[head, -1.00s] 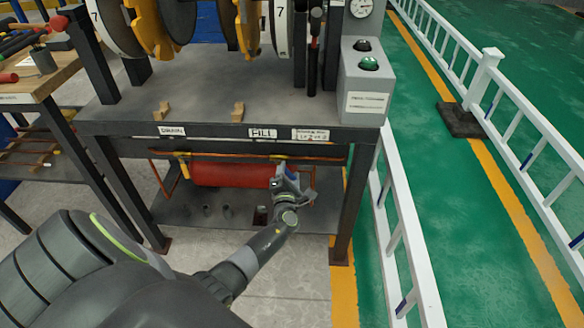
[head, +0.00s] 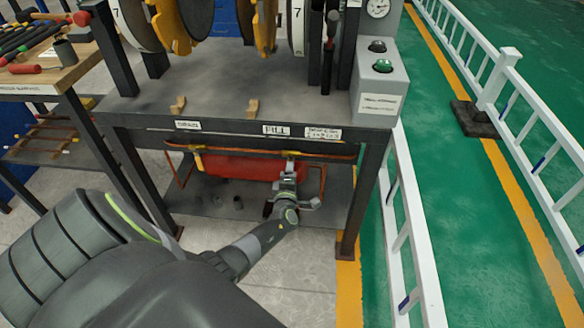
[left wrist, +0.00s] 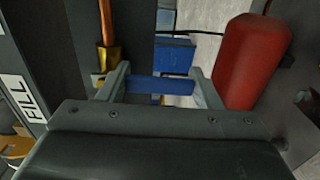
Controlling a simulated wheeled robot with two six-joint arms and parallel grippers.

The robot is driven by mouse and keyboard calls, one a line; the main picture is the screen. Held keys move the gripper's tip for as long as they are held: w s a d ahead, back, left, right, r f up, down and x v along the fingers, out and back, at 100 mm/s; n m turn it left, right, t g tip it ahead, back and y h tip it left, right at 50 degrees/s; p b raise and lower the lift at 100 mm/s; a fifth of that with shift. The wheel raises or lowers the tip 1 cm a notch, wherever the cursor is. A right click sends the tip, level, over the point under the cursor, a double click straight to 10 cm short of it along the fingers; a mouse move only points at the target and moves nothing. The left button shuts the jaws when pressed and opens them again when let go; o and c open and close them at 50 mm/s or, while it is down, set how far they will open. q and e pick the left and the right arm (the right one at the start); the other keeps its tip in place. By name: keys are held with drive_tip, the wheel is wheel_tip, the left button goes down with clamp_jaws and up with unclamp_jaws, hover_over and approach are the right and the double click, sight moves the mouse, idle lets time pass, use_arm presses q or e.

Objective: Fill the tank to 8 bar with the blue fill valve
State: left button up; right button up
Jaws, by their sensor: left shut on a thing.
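The red tank (head: 240,167) lies under the bench top, and its rounded end shows in the left wrist view (left wrist: 252,62). The FILL label (head: 277,130) is on the bench's front edge above my left gripper (head: 289,170). In the left wrist view, the blue fill valve handle (left wrist: 160,86) spans between the two fingers of my left gripper (left wrist: 160,92), which is shut on it. In the head view the gripper hides the handle. The pressure gauge (head: 378,8) is at the top edge, its reading too small to tell. My right gripper is out of view.
The DRAIN label (head: 188,125) is left of FILL, with a yellow fitting (head: 198,160) below it. A grey box with a green button (head: 383,66) stands on the bench's right. A copper pipe (left wrist: 105,25) runs close to the fingers. A white railing (head: 415,230) stands at right.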

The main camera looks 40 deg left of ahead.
use_arm(q)
drive_tip(key=shift+s, duration=0.1)
idle(0.3)
drive_tip(key=o, duration=1.4)
drive_tip(key=p+v, duration=0.2)
drive_tip(key=v, duration=1.5)
drive_tip(key=shift+s, duration=0.2)
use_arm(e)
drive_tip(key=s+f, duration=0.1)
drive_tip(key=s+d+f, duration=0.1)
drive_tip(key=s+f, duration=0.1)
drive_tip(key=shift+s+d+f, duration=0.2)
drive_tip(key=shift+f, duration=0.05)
use_arm(q)
drive_tip(key=shift+f, duration=0.1)
